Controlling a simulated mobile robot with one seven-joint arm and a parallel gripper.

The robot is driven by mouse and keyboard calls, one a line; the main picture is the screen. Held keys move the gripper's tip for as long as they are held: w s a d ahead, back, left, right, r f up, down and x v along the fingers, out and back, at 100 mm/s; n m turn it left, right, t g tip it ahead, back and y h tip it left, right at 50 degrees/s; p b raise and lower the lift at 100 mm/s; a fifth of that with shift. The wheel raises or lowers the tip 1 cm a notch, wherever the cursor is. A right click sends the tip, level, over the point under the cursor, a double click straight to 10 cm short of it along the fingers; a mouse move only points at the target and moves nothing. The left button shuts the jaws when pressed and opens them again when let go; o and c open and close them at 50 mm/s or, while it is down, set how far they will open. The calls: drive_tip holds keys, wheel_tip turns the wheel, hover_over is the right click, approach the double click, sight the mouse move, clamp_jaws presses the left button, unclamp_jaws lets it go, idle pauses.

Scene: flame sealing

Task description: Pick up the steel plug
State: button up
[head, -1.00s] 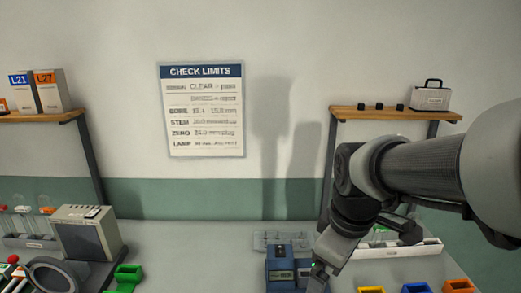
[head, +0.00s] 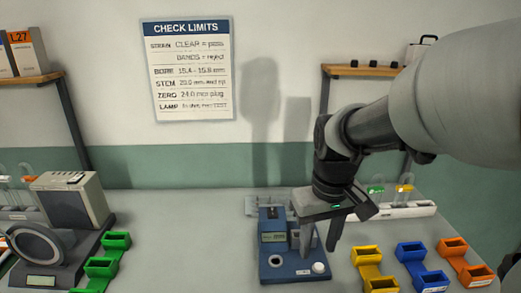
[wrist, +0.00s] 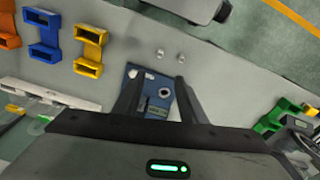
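Two small silvery pieces lie on the grey bench in the wrist view, one on the left (wrist: 158,54) and one on the right (wrist: 181,57). Either may be the steel plug; they are too small to tell apart. The head view does not show them. My gripper (head: 320,248) is open and empty, pointing down over the blue gauge (head: 292,266). In the wrist view, my gripper (wrist: 160,82) has its two fingers spread on either side of the gauge, with the small pieces beyond the fingertips. The gauge has a round hole and a white knob.
Yellow (head: 367,264), blue (head: 411,252) and orange (head: 455,248) holders stand right of the gauge. Green holders (head: 105,262) and a grey ring-shaped instrument (head: 40,250) stand at left. A white rack (head: 408,209) is behind. Bench between gauge and green holders is clear.

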drive_tip(key=shift+n+g, duration=0.3)
drive_tip(key=shift+g, duration=0.3)
drive_tip(key=f, duration=0.5)
drive_tip(key=w+f+b, duration=0.1)
drive_tip(key=f, duration=0.5)
drive_tip(key=w+f+b, duration=0.1)
drive_tip(key=f, duration=0.4)
drive_tip(key=shift+f, duration=0.2)
drive_tip(key=shift+w+a+f, duration=0.1)
drive_tip(key=shift+f, duration=1.5)
drive_tip(key=shift+w+f, duration=0.1)
drive_tip(key=shift+f, duration=1.5)
clamp_jaws()
